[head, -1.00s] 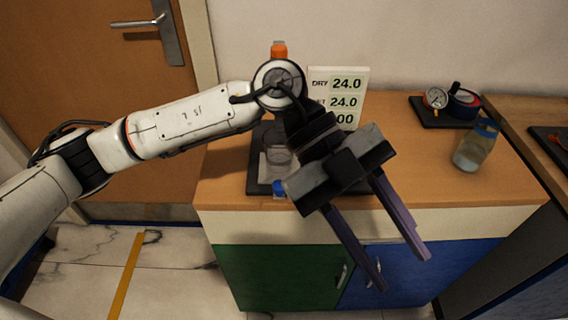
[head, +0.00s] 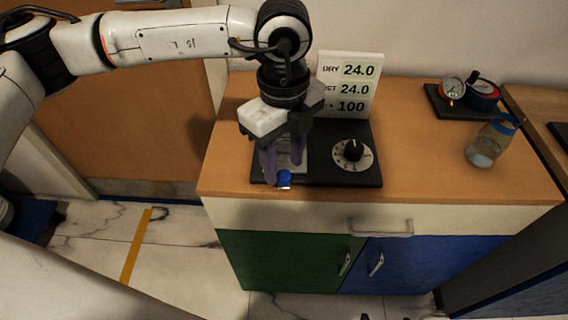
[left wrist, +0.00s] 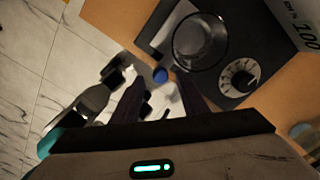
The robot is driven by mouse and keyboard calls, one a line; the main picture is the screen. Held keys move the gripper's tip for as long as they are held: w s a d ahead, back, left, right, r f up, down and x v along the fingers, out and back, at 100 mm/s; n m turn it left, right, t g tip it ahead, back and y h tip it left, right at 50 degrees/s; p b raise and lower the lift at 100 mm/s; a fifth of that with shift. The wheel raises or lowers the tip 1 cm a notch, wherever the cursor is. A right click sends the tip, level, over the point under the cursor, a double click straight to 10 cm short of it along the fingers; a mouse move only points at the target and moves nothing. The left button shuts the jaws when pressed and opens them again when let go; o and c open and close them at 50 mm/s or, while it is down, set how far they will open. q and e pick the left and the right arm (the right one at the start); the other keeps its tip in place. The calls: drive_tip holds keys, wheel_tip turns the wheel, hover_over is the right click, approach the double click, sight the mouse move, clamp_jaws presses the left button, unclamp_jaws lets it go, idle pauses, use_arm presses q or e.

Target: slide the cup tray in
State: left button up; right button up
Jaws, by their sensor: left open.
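A black rig base (head: 345,178) sits on the cabinet top, with a pale cup tray (head: 297,160) at its left part. A blue knob (head: 284,178) is at the tray's front, near the base's front edge. In the left wrist view a clear glass cup (left wrist: 201,42) stands over the pale tray (left wrist: 166,32), with the blue knob (left wrist: 160,75) in front of it. My left gripper (head: 282,166) points down over the tray's front, open. Its fingers lie either side of the blue knob in the wrist view; contact cannot be told. My right gripper is out of view.
A white readout board (head: 348,85) stands behind the rig. A dial (head: 352,154) is on the base right of the tray. A gauge on a black plate (head: 462,101) and a bottle (head: 491,143) stand to the right. A drawer handle (head: 380,228) juts out below.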

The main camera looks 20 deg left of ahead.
use_arm(q)
drive_tip(key=shift+f, duration=1.2)
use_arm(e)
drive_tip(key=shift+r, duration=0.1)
